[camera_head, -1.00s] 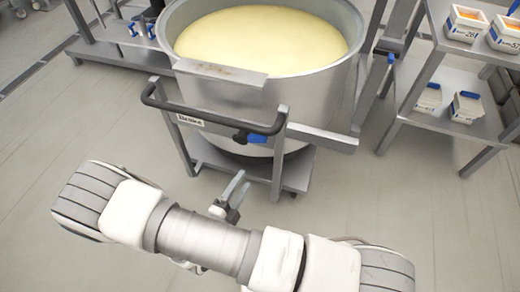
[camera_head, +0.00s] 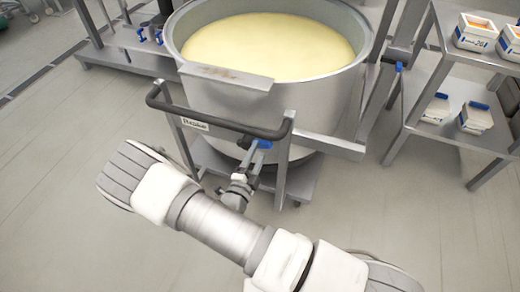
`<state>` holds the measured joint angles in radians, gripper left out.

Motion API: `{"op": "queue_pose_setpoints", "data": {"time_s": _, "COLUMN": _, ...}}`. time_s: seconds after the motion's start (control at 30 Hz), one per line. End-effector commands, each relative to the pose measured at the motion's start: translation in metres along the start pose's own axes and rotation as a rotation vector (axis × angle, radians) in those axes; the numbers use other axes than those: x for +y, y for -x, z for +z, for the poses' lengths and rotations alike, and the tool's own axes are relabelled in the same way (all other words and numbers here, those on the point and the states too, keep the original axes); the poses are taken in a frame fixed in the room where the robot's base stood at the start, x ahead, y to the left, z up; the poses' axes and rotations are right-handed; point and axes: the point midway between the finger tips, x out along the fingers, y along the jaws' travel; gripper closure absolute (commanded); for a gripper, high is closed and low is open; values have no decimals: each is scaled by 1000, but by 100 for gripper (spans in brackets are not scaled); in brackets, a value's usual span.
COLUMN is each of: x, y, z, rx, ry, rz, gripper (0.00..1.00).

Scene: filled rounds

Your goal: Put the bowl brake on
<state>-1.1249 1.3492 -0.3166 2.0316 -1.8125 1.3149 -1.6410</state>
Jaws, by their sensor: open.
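The large steel bowl (camera_head: 220,108), filled with pale yellow dough or batter, stands on a wheeled frame with a black push handle (camera_head: 222,125). A small white label (camera_head: 195,124) sits at the left of the handle; its lettering is blurred. A blue-ended lever (camera_head: 264,144), which looks like the bowl brake, sits under the right part of the handle. My gripper (camera_head: 252,156) is open at the lever, just below its blue end. The fingers partly cover the lever, and I cannot tell whether they touch it.
A steel rack (camera_head: 440,62) with white boxes (camera_head: 480,32) stands at the right. Another steel stand (camera_head: 105,50) with blue-handled parts is behind at the left. The grey floor (camera_head: 50,190) is clear at the left. A caster (camera_head: 296,204) shows under the frame.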

Motion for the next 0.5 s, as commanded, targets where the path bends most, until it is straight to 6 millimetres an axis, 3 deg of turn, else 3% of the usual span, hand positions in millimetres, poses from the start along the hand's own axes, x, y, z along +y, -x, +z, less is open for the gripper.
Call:
{"op": "queue_pose_setpoints", "data": {"time_s": 0.2, "x": 0, "y": -25, "z": 1, "rx": 0, "ry": -2, "rz": 0, "gripper": 40}}
{"op": "queue_pose_setpoints", "data": {"time_s": 0.5, "x": 0, "y": -30, "z": 0, "rx": -1, "ry": -1, "rz": 0, "gripper": 40}}
